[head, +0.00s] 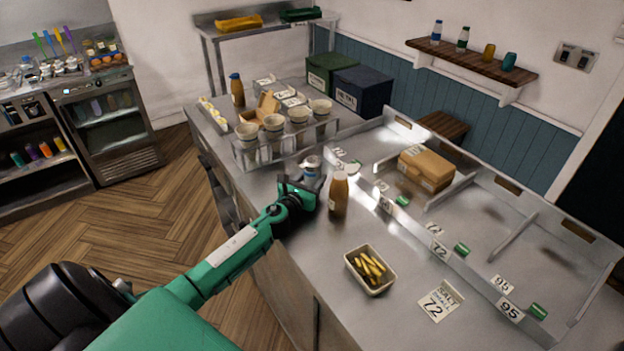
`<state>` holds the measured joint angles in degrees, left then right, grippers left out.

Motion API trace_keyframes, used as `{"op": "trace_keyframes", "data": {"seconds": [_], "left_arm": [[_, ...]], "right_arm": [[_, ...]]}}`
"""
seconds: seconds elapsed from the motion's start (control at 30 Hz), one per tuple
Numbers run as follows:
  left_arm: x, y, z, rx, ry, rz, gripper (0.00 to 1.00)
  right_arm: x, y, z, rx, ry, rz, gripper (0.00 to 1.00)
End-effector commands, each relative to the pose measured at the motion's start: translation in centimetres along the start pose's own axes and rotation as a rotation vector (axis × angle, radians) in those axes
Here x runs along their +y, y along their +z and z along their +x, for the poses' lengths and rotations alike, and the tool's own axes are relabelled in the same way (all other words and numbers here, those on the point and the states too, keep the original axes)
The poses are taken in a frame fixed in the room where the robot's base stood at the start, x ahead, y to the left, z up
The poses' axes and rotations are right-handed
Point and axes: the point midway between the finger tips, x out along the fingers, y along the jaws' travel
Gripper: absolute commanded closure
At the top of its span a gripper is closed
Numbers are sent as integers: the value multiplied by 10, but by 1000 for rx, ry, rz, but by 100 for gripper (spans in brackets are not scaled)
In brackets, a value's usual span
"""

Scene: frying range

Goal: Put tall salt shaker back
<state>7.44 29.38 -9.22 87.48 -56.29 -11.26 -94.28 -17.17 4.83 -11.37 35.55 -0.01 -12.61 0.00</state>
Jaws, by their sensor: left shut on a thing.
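My left gripper (308,182) reaches over the near edge of the steel counter, beside a brown bottle (338,196). It is shut on a small shaker with a pale, bluish top (312,163), which I take to be the tall salt shaker. The shaker's lower part is hidden by the gripper, so I cannot tell whether it touches the counter. The brown bottle stands upright just right of the gripper. My right gripper is not in view.
A wire rack of cups (299,118) stands behind the gripper on the counter (315,252). A tray of fries (370,268) and a card marked 72 (440,301) lie in front. A divided steel bin holds a cardboard box (426,168). A wall shelf (470,62) carries bottles.

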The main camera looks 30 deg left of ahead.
Motion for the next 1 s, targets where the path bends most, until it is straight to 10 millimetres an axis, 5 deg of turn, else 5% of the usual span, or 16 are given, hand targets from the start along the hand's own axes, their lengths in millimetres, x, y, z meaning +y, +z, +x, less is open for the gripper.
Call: {"op": "trace_keyframes", "data": {"seconds": [0.07, 0.1, 0.2, 0.6, 1.0], "left_arm": [[0, -3, 0, -1, 0, 0, 93], [0, -4, 0, 0, 0, 0, 53], [0, -3, 0, 0, 0, 0, 33], [0, 3, 0, 0, 0, 0, 33], [-1, -2, -64, 2, -2, 1, 33]], "right_arm": [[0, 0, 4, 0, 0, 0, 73], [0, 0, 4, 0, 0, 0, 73], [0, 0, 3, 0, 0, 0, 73], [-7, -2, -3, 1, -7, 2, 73], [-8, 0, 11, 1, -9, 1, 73]]}}
